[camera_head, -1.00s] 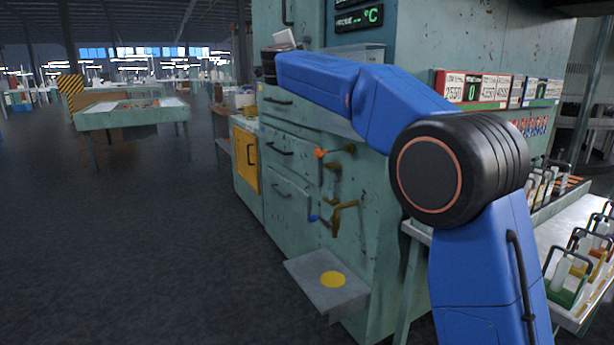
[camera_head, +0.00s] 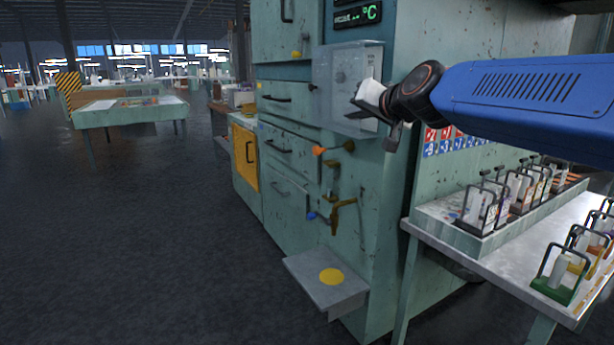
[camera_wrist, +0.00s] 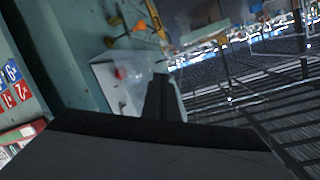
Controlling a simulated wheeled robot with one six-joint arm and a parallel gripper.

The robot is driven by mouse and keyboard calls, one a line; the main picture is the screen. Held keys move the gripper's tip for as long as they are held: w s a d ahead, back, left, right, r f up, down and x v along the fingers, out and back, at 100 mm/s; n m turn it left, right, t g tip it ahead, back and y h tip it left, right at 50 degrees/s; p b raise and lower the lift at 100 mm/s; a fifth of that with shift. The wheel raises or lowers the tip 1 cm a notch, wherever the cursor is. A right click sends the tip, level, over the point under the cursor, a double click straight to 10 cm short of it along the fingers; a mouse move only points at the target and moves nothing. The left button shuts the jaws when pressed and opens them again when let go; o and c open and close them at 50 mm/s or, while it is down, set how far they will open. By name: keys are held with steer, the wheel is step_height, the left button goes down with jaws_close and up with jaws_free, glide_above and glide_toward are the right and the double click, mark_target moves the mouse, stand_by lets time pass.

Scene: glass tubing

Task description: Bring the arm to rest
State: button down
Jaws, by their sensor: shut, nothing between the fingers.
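My gripper (camera_head: 372,106) is at the end of my blue arm, which comes in from the right in the head view. It is in front of the green machine (camera_head: 385,215), near a pale box (camera_head: 345,70) on the machine's front. The gripper is shut with nothing held. In the wrist view its dark finger (camera_wrist: 162,98) points toward a pale box with a red spot (camera_wrist: 120,73). I cannot tell from these views whether the gripper touches the machine.
A side table (camera_head: 478,262) at right holds a tray of framed glass pieces (camera_head: 475,235) and colored racks (camera_head: 555,285). A low ledge with a yellow disc (camera_head: 325,290) and taps (camera_head: 340,205) jut from the machine. The floor at left is clear.

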steer(key=s+d+f+g+h, duration=0.2)
steer(key=s+d+f, duration=0.4)
steer(key=s+f, duration=0.6)
steer(key=s+d+f+n+g+h, duration=0.1)
steer(key=s+d+f+g, duration=0.3)
steer(key=s+f, duration=0.8)
steer(key=s+d+f+g+h, duration=0.2)
steer(key=s+d+f, duration=0.5)
steer(key=s+f, duration=0.5)
steer(key=shift+s+d+f+n+g+h, duration=0.25)
steer(key=shift+s+d+n+g+h, duration=0.1)
steer(key=shift+g, duration=0.25)
